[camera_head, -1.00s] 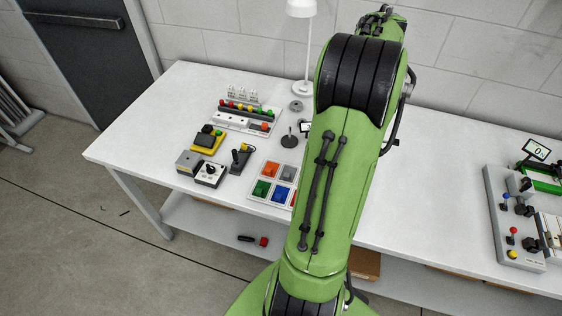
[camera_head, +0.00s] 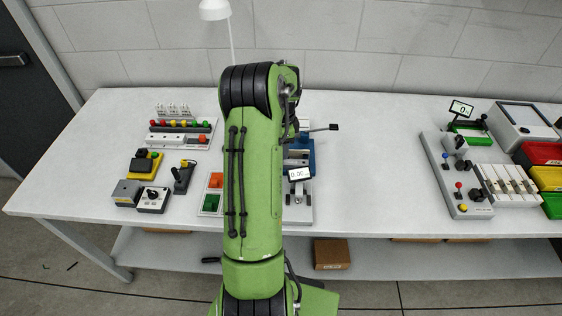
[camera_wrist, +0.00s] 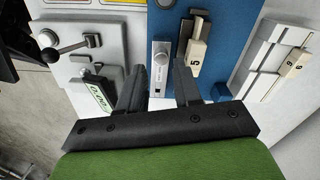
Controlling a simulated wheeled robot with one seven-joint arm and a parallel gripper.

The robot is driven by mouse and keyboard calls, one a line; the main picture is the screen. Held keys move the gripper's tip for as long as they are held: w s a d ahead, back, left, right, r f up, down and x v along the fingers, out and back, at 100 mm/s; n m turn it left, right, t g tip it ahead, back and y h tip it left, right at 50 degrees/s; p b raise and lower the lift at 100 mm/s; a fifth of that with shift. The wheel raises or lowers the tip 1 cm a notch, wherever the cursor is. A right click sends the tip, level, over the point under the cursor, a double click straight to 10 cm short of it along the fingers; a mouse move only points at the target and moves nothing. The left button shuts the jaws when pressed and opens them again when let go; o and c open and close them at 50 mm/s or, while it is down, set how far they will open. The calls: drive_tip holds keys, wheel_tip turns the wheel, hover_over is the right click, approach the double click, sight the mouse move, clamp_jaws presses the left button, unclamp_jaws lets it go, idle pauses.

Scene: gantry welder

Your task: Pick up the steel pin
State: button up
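I cannot make out the steel pin with certainty in either view. In the wrist view my gripper (camera_wrist: 158,68) shows two dark fingers spread apart with nothing held between them. Beyond them is a blue fixture (camera_wrist: 230,30) with an upright silver metal strip (camera_wrist: 162,82) and a cream tag marked 5 (camera_wrist: 197,50). In the head view my arm hides my gripper and part of the blue fixture (camera_head: 308,158).
A small display (camera_head: 299,174) stands by the blue fixture. Button and joystick boxes (camera_head: 152,200) are at left on the white table (camera_head: 370,160). A switch panel (camera_head: 455,180) and coloured bins (camera_head: 548,178) are at right.

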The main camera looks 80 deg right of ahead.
wheel_tip(320, 180, down, 4)
drive_tip(key=shift+w+d+r, duration=0.1)
drive_tip(key=shift+r, duration=0.1)
clamp_jaws()
drive_tip(key=shift+r, duration=0.15)
wheel_tip(320, 180, up, 10)
drive_tip(key=p, duration=0.2)
drive_tip(key=shift+s+d+f+n+p, duration=0.1)
drive_tip(key=shift+s+d+f+n, duration=0.15)
drive_tip(key=shift+s+f+n, duration=0.9)
drive_tip(key=shift+s+d+f+n+p, duration=0.15)
drive_tip(key=shift+s+d+f+n, duration=0.1)
drive_tip(key=shift+s+f+n, duration=0.85)
drive_tip(key=shift+s+d+f+n+p, duration=0.1)
drive_tip(key=shift+s+d+f+n, duration=0.15)
drive_tip(key=shift+s+f+n, duration=0.85)
